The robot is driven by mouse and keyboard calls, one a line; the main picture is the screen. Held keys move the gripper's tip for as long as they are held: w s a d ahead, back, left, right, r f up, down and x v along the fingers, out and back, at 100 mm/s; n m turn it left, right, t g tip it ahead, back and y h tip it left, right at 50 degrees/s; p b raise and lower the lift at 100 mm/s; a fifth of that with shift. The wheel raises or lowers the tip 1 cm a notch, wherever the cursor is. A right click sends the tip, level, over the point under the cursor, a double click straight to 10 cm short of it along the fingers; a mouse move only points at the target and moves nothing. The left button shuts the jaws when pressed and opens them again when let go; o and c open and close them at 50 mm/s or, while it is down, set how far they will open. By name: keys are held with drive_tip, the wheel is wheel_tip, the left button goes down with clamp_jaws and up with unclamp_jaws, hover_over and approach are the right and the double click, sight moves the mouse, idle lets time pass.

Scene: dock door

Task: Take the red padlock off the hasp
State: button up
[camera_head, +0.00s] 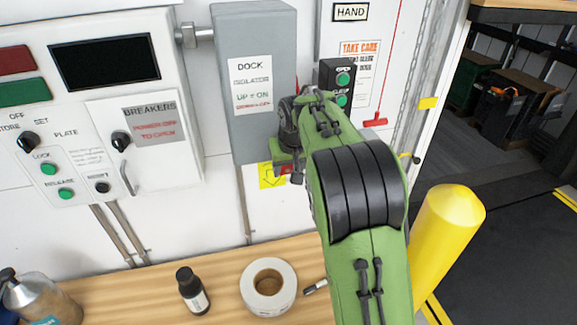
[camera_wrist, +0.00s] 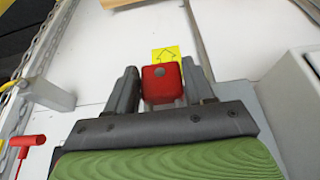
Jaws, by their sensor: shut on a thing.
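The red padlock (camera_wrist: 161,84) shows in the wrist view as a red block with a grey round spot on its face. My gripper (camera_wrist: 161,78) is shut on it, one dark finger on each side. In the head view my green arm reaches to the lower right of the grey dock isolator box (camera_head: 258,75), and my gripper (camera_head: 287,170) is mostly hidden there. A small patch of red shows beside it. The hasp and the padlock's shackle are hidden, so I cannot tell whether the padlock is still on the hasp.
A yellow arrow label (camera_head: 271,177) is on the wall by my gripper. A black button box (camera_head: 338,78) and a red pull handle (camera_head: 375,122) are to the right. On the bench below are a tape roll (camera_head: 268,285) and a black bottle (camera_head: 192,290). A yellow bollard (camera_head: 447,235) stands right.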

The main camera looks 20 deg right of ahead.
drive_tip(key=shift+r+p, duration=0.35)
drive_tip(key=shift+r, duration=0.25)
drive_tip(key=shift+s+f, duration=0.1)
drive_tip(key=shift+s, duration=0.05)
drive_tip(key=shift+s+f+b, duration=0.1)
drive_tip(key=shift+s+b, duration=0.1)
drive_tip(key=shift+b, duration=0.25)
drive_tip(key=s+b, duration=0.8)
drive_tip(key=s, duration=0.5)
drive_tip(key=shift+s, duration=0.2)
idle(0.5)
